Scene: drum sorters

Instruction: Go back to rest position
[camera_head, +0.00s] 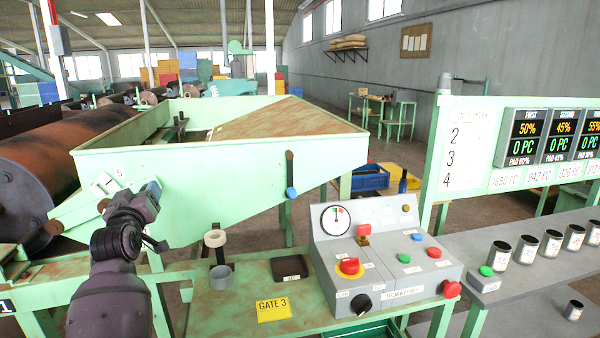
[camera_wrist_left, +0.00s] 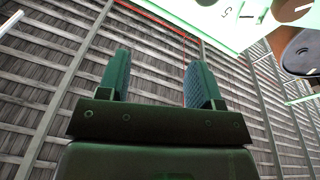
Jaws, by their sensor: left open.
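My left gripper (camera_head: 150,192) is in front of the left side of the green hopper (camera_head: 225,165), close to a small white plate marked 5 (camera_head: 107,186). I cannot tell whether it touches the hopper. In the left wrist view, the two fingers (camera_wrist_left: 158,82) are apart with nothing between them, and they point up toward the corrugated ceiling. The hopper's edge shows there at the upper right (camera_wrist_left: 228,18). My right gripper is not in view.
A grey control box (camera_head: 385,262) with buttons and a gauge stands on the green bench at centre. Several cans (camera_head: 525,249) line the right shelf. A rusty drum (camera_head: 60,165) lies left.

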